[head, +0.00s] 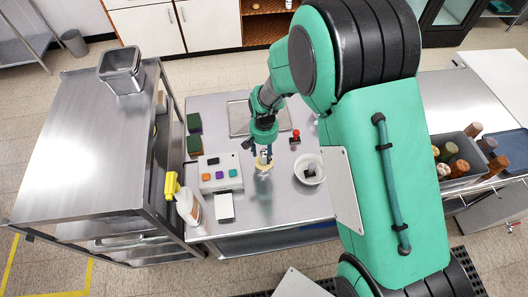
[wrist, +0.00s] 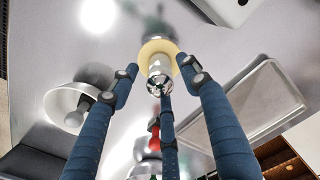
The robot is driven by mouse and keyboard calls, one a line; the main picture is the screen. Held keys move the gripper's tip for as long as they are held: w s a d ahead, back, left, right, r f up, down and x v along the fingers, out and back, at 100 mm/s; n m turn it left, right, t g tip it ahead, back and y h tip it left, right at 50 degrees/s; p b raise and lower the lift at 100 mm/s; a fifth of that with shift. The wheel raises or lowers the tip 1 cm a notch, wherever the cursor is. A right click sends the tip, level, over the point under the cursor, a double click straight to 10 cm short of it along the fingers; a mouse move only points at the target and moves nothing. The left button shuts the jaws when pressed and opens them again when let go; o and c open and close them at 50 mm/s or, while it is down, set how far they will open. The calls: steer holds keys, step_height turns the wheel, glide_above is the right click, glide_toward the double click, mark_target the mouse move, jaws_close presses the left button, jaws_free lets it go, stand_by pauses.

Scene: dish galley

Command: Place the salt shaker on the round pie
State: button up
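The salt shaker (wrist: 159,68), pale with a shiny metal cap, appears upright on the round pie (wrist: 147,48), a pale yellow disc, in the wrist view. The pie (head: 264,165) also shows on the steel table in the head view, below my gripper (head: 264,153). My gripper's three blue fingers (wrist: 160,78) are spread around the shaker's upper part, with visible gaps at the left and right fingertips. The rear finger is close behind the cap, and I cannot tell whether it touches. The shaker's base contact is partly hidden by its cap.
A white bowl (head: 309,180) with a grey item stands right of the pie. A box with coloured buttons (head: 220,183) is at the left. A red-topped item (head: 296,136) and a metal tray (head: 240,118) are behind. A spray bottle (head: 190,207) stands at the left edge.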

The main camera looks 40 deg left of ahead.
step_height(320, 180, up, 12)
steer(key=shift+r, duration=0.15)
stand_by(0.7)
stand_by(0.6)
stand_by(0.4)
